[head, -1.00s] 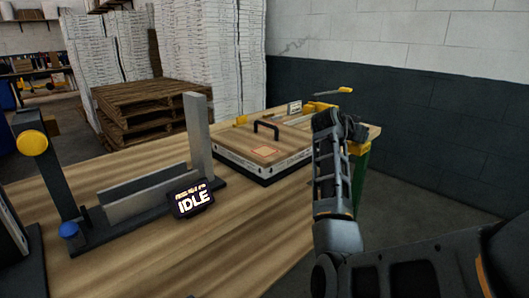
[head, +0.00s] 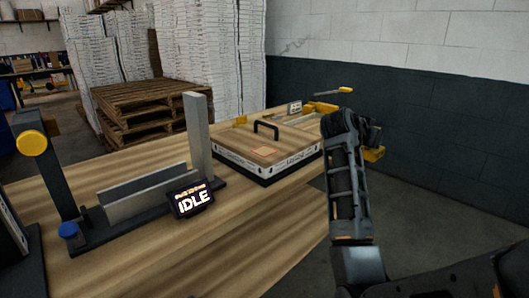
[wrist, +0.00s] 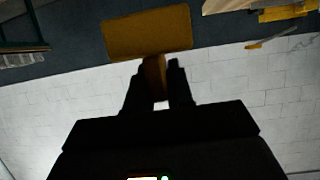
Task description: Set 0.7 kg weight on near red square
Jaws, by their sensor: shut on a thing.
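My gripper (head: 366,134) is at the right of the head view, to the right of the table's far end and apart from the box. In the wrist view its dark fingers (wrist: 161,85) are shut on the narrow brownish part of a yellow block, which I take as the weight (wrist: 147,32). A bit of yellow also shows beside the gripper in the head view (head: 374,154). A red square outline (head: 264,152) lies on the near part of the box's wooden top (head: 235,140), in front of a black handle (head: 266,127). No other red square is clear.
The box (head: 262,165) stands on the wooden table (head: 265,225). Yellow clamp-like parts (head: 322,107) are at its far end. A fixture with a tall grey post (head: 198,135) and an IDLE display (head: 192,200) stands left. The table's right front is bare.

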